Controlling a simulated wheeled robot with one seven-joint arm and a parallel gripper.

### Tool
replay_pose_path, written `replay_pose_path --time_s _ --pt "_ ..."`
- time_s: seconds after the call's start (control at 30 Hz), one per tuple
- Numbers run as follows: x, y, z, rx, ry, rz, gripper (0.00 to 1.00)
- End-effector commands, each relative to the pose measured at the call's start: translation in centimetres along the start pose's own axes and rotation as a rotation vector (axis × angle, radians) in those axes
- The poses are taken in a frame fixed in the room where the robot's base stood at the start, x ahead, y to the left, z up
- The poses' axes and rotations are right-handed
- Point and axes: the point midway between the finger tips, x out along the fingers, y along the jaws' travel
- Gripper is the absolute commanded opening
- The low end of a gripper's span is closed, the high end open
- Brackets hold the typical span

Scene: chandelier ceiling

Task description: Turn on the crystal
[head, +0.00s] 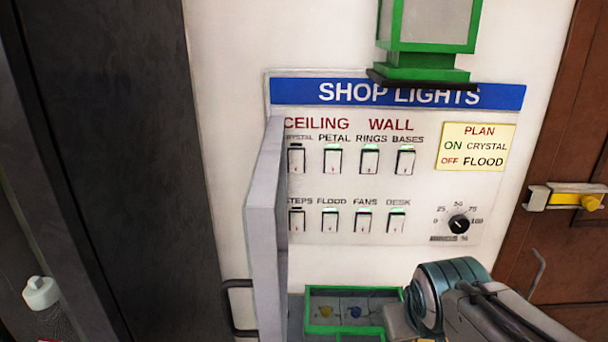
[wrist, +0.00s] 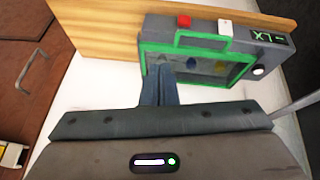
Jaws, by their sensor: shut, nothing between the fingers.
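The crystal switch (head: 296,160) is at the left end of the top row on the wall panel (head: 400,180) headed SHOP LIGHTS. Its indicator looks dark, and the grey upright flap (head: 265,230) partly covers its label. The flood switch (head: 331,221) in the lower row has a green-lit indicator. My gripper (wrist: 162,70) is shut and empty in the wrist view, its fingertips at the green-framed window of a grey box (wrist: 275,50). Contact cannot be told. In the head view my arm is at the lower right, below the panel; its fingertips are not clear there.
A yellow note (head: 474,147) reads plan, on crystal, off flood. A dial (head: 459,224) sits at the panel's lower right. A green lantern (head: 428,30) overhangs the panel's top. The green-framed box (head: 352,295) is below the switches. The flap sticks out at the left.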

Motion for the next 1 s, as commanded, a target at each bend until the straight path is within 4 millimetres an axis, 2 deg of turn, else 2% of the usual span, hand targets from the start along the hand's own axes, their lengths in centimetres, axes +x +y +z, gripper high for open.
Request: replay_pose_path --time_s 0.1,0.23,0.37,0.5,0.63,0.8,1.0 --pt "-0.5 2.6 -4.9 -0.16 0.193 0.108 0.0" --pt "-2.1 4.2 -10.4 -0.382 0.418 0.216 0.0" --pt "-4.4 3.9 -15.2 -0.625 0.635 0.295 0.0" --pt "-7.2 1.7 -18.8 -0.904 0.86 0.34 0.0" --pt "-9.5 -1.4 -20.3 -1.156 1.053 0.338 0.0" --pt "-11.4 -5.1 -19.9 -1.403 1.243 0.29 0.0" --pt "-12.3 -7.0 -18.9 -1.534 1.346 0.242 0.0"
